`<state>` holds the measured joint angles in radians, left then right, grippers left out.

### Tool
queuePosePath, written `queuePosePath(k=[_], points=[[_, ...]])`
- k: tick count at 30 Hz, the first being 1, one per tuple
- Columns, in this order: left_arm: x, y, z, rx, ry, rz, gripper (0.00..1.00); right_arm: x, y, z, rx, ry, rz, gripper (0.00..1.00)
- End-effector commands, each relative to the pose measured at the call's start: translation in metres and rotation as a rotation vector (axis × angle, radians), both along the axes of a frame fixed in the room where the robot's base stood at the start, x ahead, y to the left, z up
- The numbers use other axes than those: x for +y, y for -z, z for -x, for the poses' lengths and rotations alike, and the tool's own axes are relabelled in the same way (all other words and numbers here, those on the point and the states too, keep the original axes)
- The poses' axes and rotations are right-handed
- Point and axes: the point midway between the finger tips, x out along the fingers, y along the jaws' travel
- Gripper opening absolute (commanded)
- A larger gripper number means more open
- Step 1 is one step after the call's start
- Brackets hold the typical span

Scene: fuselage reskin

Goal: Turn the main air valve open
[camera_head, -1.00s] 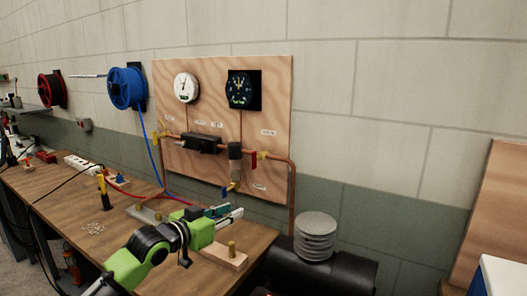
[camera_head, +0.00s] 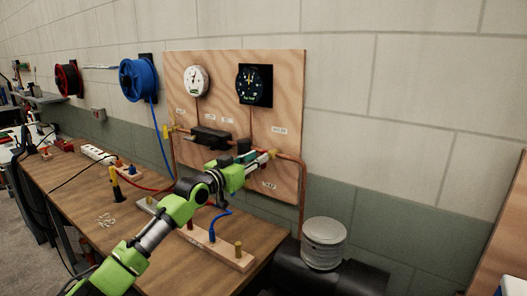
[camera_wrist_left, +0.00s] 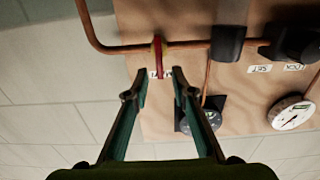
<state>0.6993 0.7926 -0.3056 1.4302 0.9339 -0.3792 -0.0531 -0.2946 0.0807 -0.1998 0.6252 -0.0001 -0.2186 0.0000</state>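A valve with a red lever (camera_wrist_left: 158,56) sits on the copper pipe of the plywood panel (camera_head: 287,90); in the head view a little of its red shows (camera_head: 273,151) at my gripper's tip. I cannot read its label. My left gripper (camera_wrist_left: 160,73) is open, its two fingers pointing at the lever. In the left wrist view the lever lies just beyond the fingertips, in line with the gap, apart from both fingers. In the head view my left gripper (camera_head: 264,160) hides most of the valve. My right gripper is not in view.
A white gauge (camera_head: 196,81) and a dark gauge (camera_head: 255,85) hang above the pipe. A yellow valve (camera_head: 165,132) is at the panel's left. A wooden block with pegs (camera_head: 235,258) lies on the bench (camera_head: 75,183) below my arm. A ribbed grey cylinder (camera_head: 323,243) stands right.

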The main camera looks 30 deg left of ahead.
Motion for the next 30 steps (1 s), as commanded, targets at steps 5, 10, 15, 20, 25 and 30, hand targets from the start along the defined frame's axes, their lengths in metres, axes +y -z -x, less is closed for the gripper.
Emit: queuePosePath(k=[5,10,15,20,25,30], points=[[-0.003,0.000,-0.026,0.001,-0.001,0.001,0.24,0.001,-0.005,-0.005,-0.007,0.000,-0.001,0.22],[-0.005,-0.001,-0.039,-0.001,-0.001,-0.001,0.24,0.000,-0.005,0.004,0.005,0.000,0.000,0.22],[-0.006,0.000,-0.044,0.000,0.000,-0.001,0.24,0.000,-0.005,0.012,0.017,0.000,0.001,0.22],[-0.007,0.000,-0.044,0.000,0.000,-0.002,0.24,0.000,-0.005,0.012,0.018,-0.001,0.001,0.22],[-0.006,0.001,-0.044,0.001,0.000,-0.001,0.00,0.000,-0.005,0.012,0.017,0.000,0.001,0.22],[-0.006,0.001,-0.044,0.001,0.000,-0.001,0.00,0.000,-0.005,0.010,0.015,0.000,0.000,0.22]])
